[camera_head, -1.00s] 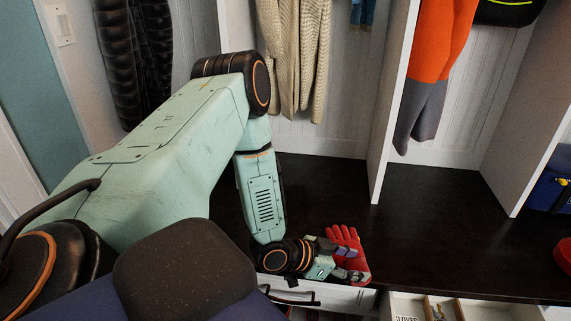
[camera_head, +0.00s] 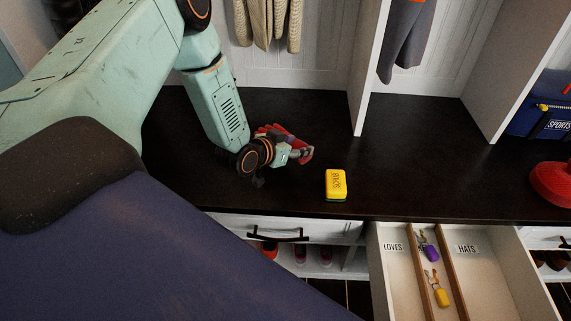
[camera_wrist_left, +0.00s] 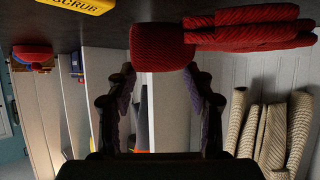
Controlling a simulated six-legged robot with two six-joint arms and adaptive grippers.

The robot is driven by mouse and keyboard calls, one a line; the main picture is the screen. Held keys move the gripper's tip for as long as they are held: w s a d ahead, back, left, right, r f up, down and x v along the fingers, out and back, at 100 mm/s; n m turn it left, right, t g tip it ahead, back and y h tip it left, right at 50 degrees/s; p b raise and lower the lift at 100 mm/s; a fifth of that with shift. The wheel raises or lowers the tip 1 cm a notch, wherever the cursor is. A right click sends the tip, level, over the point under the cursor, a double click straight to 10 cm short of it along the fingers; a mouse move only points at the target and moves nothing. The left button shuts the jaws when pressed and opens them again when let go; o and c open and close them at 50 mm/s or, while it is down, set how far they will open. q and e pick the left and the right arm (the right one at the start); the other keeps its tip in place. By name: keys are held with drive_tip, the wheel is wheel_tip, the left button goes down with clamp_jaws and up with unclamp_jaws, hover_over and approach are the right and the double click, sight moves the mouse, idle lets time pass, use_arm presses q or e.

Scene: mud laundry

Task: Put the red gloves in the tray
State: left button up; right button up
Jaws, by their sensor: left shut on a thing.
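The red gloves (camera_head: 275,131) are partly hidden behind my left gripper (camera_head: 299,155) in the head view. They are just above or touching the dark bench top; I cannot tell which. In the left wrist view, the red knit cuff (camera_wrist_left: 162,50) sits between the fingers of my left gripper (camera_wrist_left: 162,82), with the glove fingers stretching right. My left gripper is shut on the gloves. An open drawer tray (camera_head: 398,285) stands below the bench front, right of the gripper, with dividers and labels reading "LOVES", its start hidden, and "HATS". My right gripper is not in view.
A yellow scrub sponge (camera_head: 336,184) lies on the bench (camera_head: 420,175) right of my left gripper. Small purple and yellow items lie in the drawer's narrow middle compartment. A red object (camera_head: 553,184) and a blue sports bag (camera_head: 540,120) are at right. White partitions rise behind.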

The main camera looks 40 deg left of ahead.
use_arm(q)
drive_tip(key=f, duration=0.2)
drive_tip(key=f+b, duration=0.1)
drive_tip(key=shift+w+d+f, duration=0.1)
drive_tip(key=shift+d+f, duration=0.1)
drive_tip(key=shift+f, duration=0.2)
wheel_tip(320, 180, down, 4)
drive_tip(key=shift+r+b, duration=0.2)
drive_tip(key=shift+b, duration=0.85)
drive_tip(key=shift+f, duration=0.15)
drive_tip(key=shift+a, duration=0.1)
drive_tip(key=o, duration=1.1)
drive_tip(key=shift+o, duration=0.4)
